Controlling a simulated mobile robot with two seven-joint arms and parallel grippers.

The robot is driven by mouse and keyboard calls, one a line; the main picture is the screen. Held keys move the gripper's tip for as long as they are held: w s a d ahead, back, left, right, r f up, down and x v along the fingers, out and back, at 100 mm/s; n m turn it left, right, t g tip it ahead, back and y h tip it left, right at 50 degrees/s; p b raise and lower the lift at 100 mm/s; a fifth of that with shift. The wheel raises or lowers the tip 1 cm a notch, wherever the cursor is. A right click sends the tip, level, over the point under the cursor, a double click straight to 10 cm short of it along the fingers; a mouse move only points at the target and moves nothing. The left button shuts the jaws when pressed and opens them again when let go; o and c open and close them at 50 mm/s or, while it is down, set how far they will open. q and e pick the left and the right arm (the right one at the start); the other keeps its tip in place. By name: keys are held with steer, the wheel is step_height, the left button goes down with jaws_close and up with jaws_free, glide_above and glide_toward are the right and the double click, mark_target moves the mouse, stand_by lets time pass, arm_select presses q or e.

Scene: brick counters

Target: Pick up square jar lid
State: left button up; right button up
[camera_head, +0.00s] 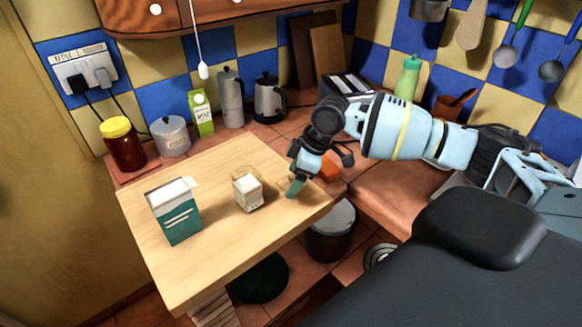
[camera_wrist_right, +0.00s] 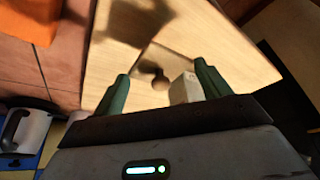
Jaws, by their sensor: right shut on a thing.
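The square glass jar (camera_head: 248,193) with white contents stands on the wooden table. My right gripper (camera_head: 295,187) is to the right of the jar, low over the table's right end. In the right wrist view its two green fingers (camera_wrist_right: 163,90) stand apart, on either side of a pale wooden piece with a round knob (camera_wrist_right: 160,82). This piece seems to be the square jar lid, and the gripper is shut on it. Its outline blends with the tabletop. The whitish jar (camera_wrist_right: 186,90) shows close to the right finger. My left gripper is not in view.
A green and white carton (camera_head: 175,215) stands on the table (camera_head: 215,262) left of the jar. Behind are a red jar (camera_head: 122,150), a white pot (camera_head: 170,138), a milk carton (camera_head: 201,115) and kettles. An orange thing (camera_head: 329,168) lies behind the gripper.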

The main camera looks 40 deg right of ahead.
steer(key=s+a, duration=0.4)
steer(key=s, duration=0.6)
steer(key=shift+r, duration=0.45)
steer(key=shift+w, duration=0.1)
